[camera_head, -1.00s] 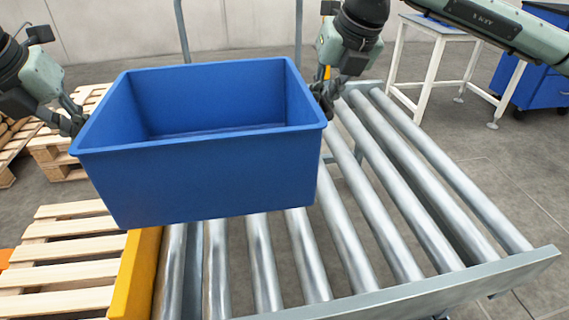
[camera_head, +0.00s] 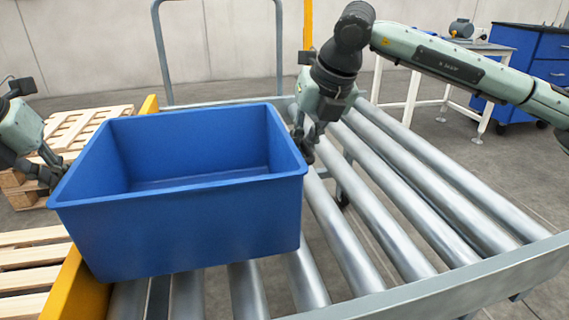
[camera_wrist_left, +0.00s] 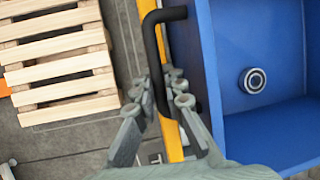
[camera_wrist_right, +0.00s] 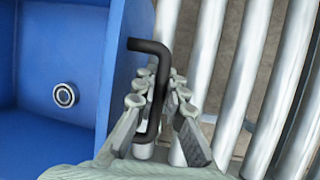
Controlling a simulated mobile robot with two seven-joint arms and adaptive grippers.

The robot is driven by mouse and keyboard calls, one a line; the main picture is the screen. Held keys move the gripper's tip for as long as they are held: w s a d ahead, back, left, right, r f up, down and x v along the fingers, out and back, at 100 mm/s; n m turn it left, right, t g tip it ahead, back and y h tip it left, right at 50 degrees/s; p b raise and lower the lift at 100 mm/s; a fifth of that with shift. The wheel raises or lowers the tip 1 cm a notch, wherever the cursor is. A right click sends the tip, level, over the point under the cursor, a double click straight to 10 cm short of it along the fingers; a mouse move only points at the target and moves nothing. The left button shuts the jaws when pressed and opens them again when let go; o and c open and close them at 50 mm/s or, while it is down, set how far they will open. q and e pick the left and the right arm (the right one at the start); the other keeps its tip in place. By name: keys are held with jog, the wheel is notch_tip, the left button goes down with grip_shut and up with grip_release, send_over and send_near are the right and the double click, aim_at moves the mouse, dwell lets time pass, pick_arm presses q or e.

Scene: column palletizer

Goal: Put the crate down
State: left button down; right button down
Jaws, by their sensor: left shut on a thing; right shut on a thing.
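My left gripper (camera_head: 52,178) is at the crate's left side, shut on a black bar handle (camera_wrist_left: 151,65), as the left wrist view shows. My right gripper (camera_head: 303,150) is at the crate's right side, shut on the other black handle (camera_wrist_right: 160,85). The crate's far lower edge is hidden.
Wooden pallets (camera_head: 35,265) lie left of the yellow rail. Rollers right of the crate are bare. A grey tubular frame (camera_head: 280,50) stands behind the conveyor. A white-legged table (camera_head: 410,100) and a blue cabinet (camera_head: 540,60) stand at the back right.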

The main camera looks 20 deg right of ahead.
pick_arm(q)
jog(key=shift+a+f, duration=0.15)
jog(key=shift+a, duration=0.05)
pick_arm(e)
jog(key=shift+d+f, duration=0.15)
jog(key=shift+d, duration=0.1)
